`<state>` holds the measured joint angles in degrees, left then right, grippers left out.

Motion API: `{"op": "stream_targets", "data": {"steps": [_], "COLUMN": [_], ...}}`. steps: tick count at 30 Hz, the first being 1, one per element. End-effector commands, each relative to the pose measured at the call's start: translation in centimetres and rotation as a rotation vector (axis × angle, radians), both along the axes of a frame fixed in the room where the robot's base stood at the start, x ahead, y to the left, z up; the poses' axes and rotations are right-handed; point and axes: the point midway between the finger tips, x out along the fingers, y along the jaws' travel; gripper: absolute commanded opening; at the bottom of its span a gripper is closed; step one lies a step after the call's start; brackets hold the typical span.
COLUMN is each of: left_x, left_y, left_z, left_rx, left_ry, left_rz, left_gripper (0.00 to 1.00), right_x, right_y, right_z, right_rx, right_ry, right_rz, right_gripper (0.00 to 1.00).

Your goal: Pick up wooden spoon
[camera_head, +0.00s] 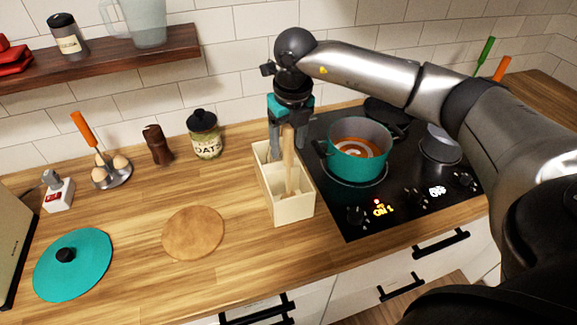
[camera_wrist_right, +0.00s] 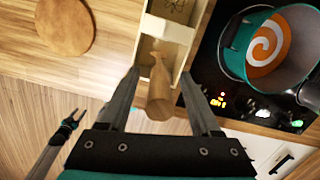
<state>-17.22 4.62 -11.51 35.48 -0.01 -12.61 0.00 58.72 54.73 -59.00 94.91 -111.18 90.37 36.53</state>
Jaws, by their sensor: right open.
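The wooden spoon (camera_head: 289,168) stands upright, slightly tilted, in a cream utensil holder (camera_head: 293,209) with compartments, left of the stove. In the right wrist view the spoon (camera_wrist_right: 160,92) points up toward the camera. My right gripper (camera_head: 288,142) reaches down over the holder, open, with its fingers on either side of the spoon's upper part. In the right wrist view a gap shows between the spoon and each finger of my right gripper (camera_wrist_right: 160,80). What seems to be my left gripper (camera_wrist_right: 73,119) shows small at the lower left there; its jaw state is unclear.
A teal pot (camera_head: 358,163) with orange contents sits on the black stove (camera_head: 335,205) close to the right. A round wooden board (camera_head: 193,233) lies left of the holder, and an oats jar (camera_head: 204,140) stands behind. The counter between board and holder is clear.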

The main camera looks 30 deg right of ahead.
Motion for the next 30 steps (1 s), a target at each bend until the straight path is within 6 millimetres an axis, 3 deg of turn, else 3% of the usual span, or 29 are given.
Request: {"op": "stream_targets", "data": {"steps": [9, 26, 30], "left_x": [0.02, 0.07, 0.09], "left_y": [-0.02, -0.03, -0.04], "left_z": [0.05, 0.06, 0.06], "left_rx": [0.0, 0.0, -0.001], "left_ry": [-0.001, -0.001, -0.002], "left_rz": [0.001, 0.002, 0.002], "left_gripper": [0.5, 0.5, 0.5], "right_x": [0.11, 0.11, 0.11], "right_y": [0.01, 0.02, 0.02], "right_z": [-0.68, -0.63, -0.62], "right_rx": [0.0, 0.0, 0.001], "right_ry": [-0.002, -0.002, -0.002], "right_rz": [0.0, 0.001, 0.0], "right_gripper": [0.65, 0.01, 0.0]}}
